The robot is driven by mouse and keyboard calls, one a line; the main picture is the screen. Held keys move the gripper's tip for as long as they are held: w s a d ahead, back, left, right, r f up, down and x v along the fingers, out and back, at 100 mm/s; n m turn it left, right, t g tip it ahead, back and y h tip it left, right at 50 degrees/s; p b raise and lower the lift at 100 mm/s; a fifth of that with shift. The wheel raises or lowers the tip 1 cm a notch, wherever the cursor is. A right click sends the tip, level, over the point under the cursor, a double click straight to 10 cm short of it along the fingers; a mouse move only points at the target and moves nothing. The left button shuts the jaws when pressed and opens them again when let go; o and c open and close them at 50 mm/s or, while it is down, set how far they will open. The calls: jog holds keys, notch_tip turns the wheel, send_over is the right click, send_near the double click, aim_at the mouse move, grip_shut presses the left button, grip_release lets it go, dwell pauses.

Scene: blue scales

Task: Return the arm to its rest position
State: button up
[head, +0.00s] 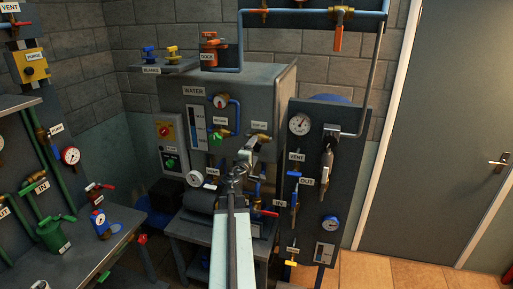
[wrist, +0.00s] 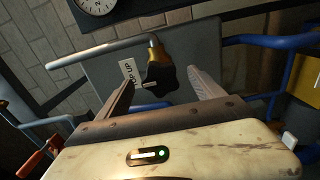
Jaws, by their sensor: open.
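My arm reaches up the middle of the head view toward the grey WATER cabinet (head: 265,97). My gripper (head: 243,156) is in front of that cabinet. In the wrist view its two fingers stand apart with nothing held between them, and the gripper (wrist: 165,88) faces a brass and black valve (wrist: 160,72) beside a small white label. The valve shows between the fingers, beyond the tips; I cannot tell the exact gap. In the head view a brass valve (head: 259,140) sits under the top-up label, just above and right of the gripper.
A gauge panel (head: 310,149) with valves and pipes stands close on the right. A workbench (head: 95,250) with green pipes and small fittings is at lower left. A grey door (head: 440,130) is far right. Open floor (head: 385,272) lies at lower right.

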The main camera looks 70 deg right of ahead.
jog(key=a, duration=0.3)
jog(key=shift+s+a, duration=0.1)
jog(key=shift+a, duration=0.05)
